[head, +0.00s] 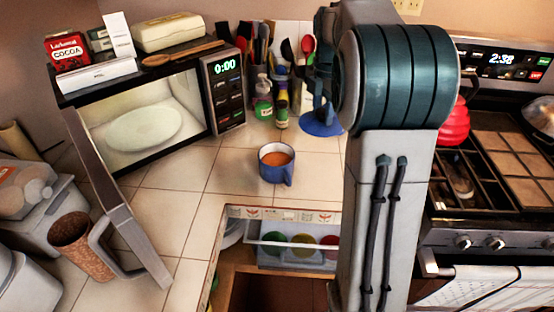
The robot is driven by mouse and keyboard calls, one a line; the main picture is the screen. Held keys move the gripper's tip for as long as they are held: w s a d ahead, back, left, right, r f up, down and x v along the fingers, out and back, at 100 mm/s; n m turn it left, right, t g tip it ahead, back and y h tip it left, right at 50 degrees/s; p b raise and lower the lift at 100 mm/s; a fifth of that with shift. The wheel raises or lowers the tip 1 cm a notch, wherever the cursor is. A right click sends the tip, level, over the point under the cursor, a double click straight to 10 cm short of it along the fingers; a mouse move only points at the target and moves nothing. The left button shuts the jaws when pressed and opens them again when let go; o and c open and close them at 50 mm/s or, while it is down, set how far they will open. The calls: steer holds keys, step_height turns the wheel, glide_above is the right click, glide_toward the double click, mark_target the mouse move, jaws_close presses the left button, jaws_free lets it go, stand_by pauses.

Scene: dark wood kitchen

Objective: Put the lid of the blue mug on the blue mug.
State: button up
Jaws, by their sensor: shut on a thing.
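The blue mug (289,176) stands upright and uncovered on the tiled counter, with orange-brown liquid inside. The blue lid (320,125) is a flat round disc behind and to the right of the mug, apart from it. My gripper (321,103) points down at the top of the lid and is shut on it. My arm hides part of the gripper and the lid's right side, and the fingertips are small and dark.
An open microwave (155,115) with a white plate (144,130) inside is at left, its door (125,225) swung out. Bottles (263,105) and utensils stand behind the mug. A brown cup (75,240) is at left front. An open drawer (290,235) lies below; the stove (500,160) is at right.

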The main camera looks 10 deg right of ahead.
steer(key=w+a+f+p, duration=0.2)
steer(key=w+a+f, duration=0.1)
steer(key=a+f, duration=0.8)
steer(key=shift+w, duration=0.1)
steer(key=o, duration=1)
steer(key=shift+c, duration=0.2)
step_height(320, 180, up, 11)
steer(key=s+r+m+t, duration=0.2)
steer(key=s+m, duration=0.8)
steer(key=s, duration=0.4)
steer(key=s+f+m, duration=0.2)
steer(key=s+m, duration=0.3)
steer(key=s, duration=0.2)
steer(key=s+f+m+t, duration=0.1)
steer(key=s+f+m, duration=0.2)
steer(key=s+m, duration=0.3)
steer(key=shift+s+f, duration=0.25)
steer(key=shift+s, duration=0.3)
